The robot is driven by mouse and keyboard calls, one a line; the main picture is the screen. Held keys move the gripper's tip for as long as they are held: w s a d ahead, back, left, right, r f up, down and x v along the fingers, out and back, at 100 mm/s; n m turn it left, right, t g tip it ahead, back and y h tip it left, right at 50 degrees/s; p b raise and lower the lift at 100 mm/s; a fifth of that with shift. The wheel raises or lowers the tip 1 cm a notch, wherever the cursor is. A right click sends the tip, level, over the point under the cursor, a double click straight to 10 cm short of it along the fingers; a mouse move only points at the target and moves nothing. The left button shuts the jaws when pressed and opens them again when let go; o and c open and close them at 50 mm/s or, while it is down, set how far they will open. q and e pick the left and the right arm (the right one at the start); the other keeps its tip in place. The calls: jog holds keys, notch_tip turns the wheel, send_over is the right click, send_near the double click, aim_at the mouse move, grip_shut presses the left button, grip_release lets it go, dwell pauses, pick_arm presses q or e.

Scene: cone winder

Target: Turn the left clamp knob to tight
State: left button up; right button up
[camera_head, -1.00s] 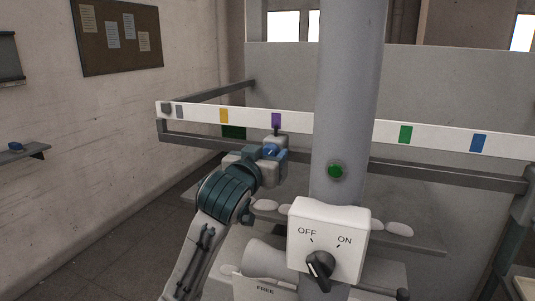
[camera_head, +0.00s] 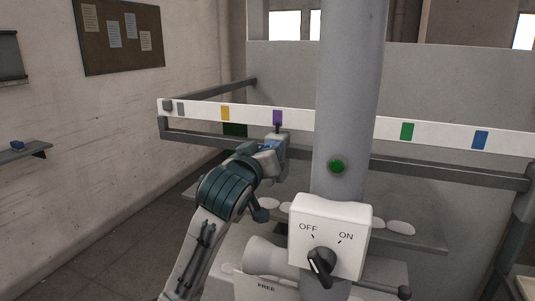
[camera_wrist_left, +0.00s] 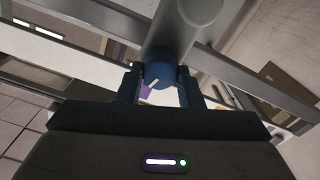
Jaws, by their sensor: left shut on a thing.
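The blue clamp knob (camera_wrist_left: 160,75) sits between the two dark fingers of my left gripper (camera_wrist_left: 159,88) in the left wrist view. The fingers are closed on the knob's sides. In the head view my left gripper (camera_head: 273,146) is at the white rail, just below its purple patch (camera_head: 277,117). The knob is hidden there by my gripper. No tight or loose label is readable. My right gripper is not in view.
A grey column (camera_head: 347,90) with a green button (camera_head: 337,166) stands right of my left gripper. A white OFF/ON switch box (camera_head: 329,236) is in front of it. The white rail (camera_head: 350,127) runs across, with colored patches. Open floor lies at the lower left.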

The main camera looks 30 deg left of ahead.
pick_arm(q)
jog(key=n+b, duration=0.1)
jog(key=n, duration=0.2)
jog(key=shift+a+f+n, duration=0.1)
jog(key=shift+n, duration=0.3)
jog(key=n+b, duration=0.1)
jog(key=n, duration=0.3)
jog(key=shift+b, duration=0.4)
jog(key=shift+n+b, duration=0.7)
jog(key=shift+n, duration=1.1)
jog(key=o, duration=1)
jog(key=shift+w+f, duration=0.1)
